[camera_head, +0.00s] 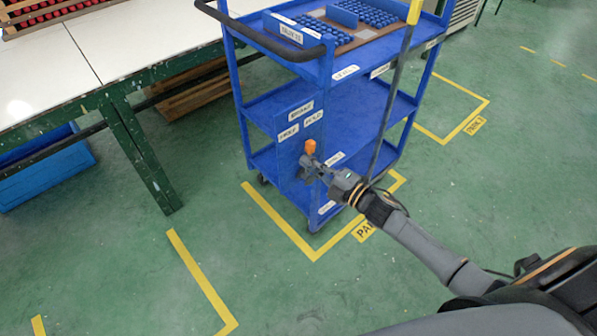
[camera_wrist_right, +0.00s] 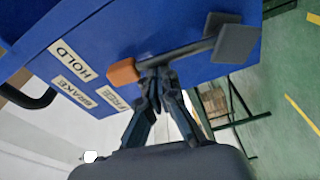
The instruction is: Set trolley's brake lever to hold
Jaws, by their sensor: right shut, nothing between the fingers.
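The blue trolley (camera_head: 262,108) stands in the middle of the head view. Its side panel carries BRAKE, FREE and HOLD labels, also seen in the right wrist view. The brake lever is a grey bar (camera_wrist_right: 182,54) with an orange knob (camera_head: 310,147). In the head view the knob sits below the labels, closer under HOLD than FREE; I cannot tell the exact setting. My right gripper (camera_head: 312,165) is shut and empty, its fingertips right at the lever just behind the knob. Whether they touch it is unclear. My left gripper is not in view.
A white-topped table with green legs (camera_head: 140,150) stands left of the trolley. Yellow floor lines (camera_head: 282,225) mark the parking bay. A grey pole with a yellow top (camera_head: 414,12) rises in front of the trolley's right side. Floor at the front is clear.

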